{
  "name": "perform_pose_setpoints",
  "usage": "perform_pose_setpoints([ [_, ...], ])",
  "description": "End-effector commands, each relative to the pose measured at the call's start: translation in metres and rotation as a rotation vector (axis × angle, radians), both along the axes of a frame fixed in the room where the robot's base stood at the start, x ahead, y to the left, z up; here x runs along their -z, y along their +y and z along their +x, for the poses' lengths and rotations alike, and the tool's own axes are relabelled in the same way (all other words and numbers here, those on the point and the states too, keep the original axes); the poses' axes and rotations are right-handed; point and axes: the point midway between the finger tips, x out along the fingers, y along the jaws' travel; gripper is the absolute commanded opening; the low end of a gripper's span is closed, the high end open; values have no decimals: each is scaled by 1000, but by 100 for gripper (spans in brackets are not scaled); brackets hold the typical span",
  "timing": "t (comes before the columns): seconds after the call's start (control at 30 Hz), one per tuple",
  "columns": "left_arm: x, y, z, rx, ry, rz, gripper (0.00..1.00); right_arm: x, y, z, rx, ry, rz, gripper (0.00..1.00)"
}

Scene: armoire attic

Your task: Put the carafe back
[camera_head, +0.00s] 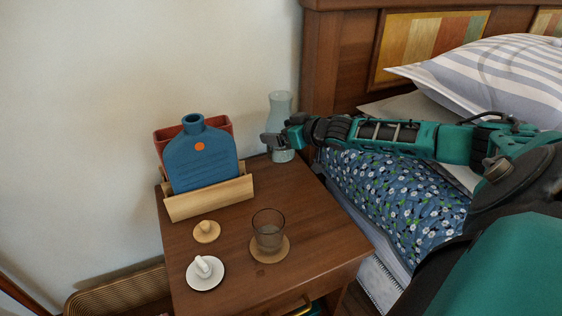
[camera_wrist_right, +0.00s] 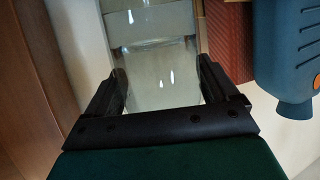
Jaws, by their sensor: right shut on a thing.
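The carafe (camera_head: 281,103) is a pale, clear glass vessel with a wider top. It stands upright at the back right corner of the wooden bedside table (camera_head: 325,236), near the wall. My right gripper (camera_head: 276,143) reaches in from the right and is shut around the carafe's middle. In the right wrist view the glass (camera_wrist_right: 160,75) fills the space between the two dark fingers. Whether its base touches the table is hard to tell, as the gripper covers part of it. My left gripper is not in view.
A wooden holder (camera_head: 211,199) with a blue bottle-shaped item (camera_head: 202,160) and a red item (camera_head: 165,139) stands left of the carafe. A dark glass (camera_head: 268,230) on a coaster, a wooden lid (camera_head: 206,231) and a white dish (camera_head: 206,275) sit in front. The bed (camera_head: 400,200) is right.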

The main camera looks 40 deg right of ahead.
Motion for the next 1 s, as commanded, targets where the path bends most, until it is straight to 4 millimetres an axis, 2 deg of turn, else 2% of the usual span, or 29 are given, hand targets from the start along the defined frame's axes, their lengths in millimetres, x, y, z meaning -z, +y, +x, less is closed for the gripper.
perform_pose_setpoints([
  [0.1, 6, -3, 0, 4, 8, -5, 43, 20, 0, 1, -1, -7, 1, 26],
  [0.37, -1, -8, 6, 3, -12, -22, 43, 36, 0, 1, -2, -8, 1, 26],
  [0.6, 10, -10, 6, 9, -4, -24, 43, 71, 0, 1, -1, -7, 1, 26],
  [0.77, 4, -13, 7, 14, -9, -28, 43, 73, 0, 1, -2, -8, -1, 26],
  [1.0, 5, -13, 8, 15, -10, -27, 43, 75, 0, 1, -1, -7, 0, 26],
])
